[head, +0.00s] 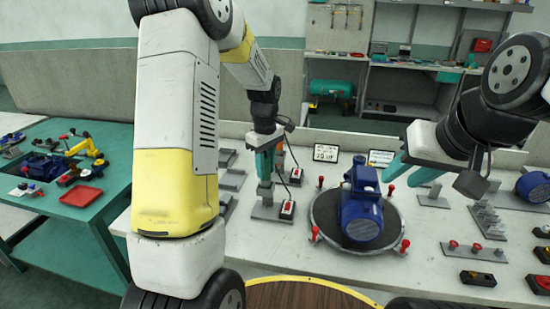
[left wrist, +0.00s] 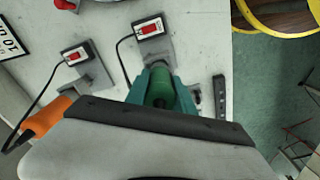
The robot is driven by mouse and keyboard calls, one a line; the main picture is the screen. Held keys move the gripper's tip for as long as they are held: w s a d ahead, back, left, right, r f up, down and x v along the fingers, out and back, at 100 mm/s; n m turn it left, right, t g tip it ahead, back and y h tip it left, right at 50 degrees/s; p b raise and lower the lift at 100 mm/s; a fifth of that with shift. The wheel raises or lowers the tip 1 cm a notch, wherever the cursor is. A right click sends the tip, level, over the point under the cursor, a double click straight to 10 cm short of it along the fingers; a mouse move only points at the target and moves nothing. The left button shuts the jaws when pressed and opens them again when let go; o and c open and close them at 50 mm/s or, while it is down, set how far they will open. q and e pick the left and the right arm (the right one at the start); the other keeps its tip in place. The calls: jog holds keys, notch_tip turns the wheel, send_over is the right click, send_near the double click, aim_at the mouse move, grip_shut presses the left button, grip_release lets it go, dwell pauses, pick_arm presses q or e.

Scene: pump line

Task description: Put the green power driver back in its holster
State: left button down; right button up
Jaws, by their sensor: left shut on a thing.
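My left gripper (head: 265,172) is over the left part of the white bench, its teal fingers pointing down. It is shut on the green power driver (left wrist: 160,88), which shows between the fingers in the left wrist view and is mostly hidden by them in the head view. Directly below is a grey holster stand with a flat base (head: 270,213); its plate also shows in the left wrist view (left wrist: 158,52). I cannot tell whether the driver's lower end is inside the holster. My right gripper (head: 405,180) is open and empty, above the bench right of the blue pump.
An orange driver (left wrist: 45,118) stands close beside the left gripper. Cabled red-switch boxes (head: 287,209) sit near the stands. A blue pump (head: 362,210) rests on a round dark turntable with red knobs. A green table (head: 75,225) with parts stands left. Bare bench lies around (head: 260,245).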

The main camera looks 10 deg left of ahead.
aim_at(266, 157)
pick_arm(q)
jog(key=c, duration=1)
grip_release()
jog(key=shift+r, duration=2.95)
jog(key=shift+r, duration=3.9)
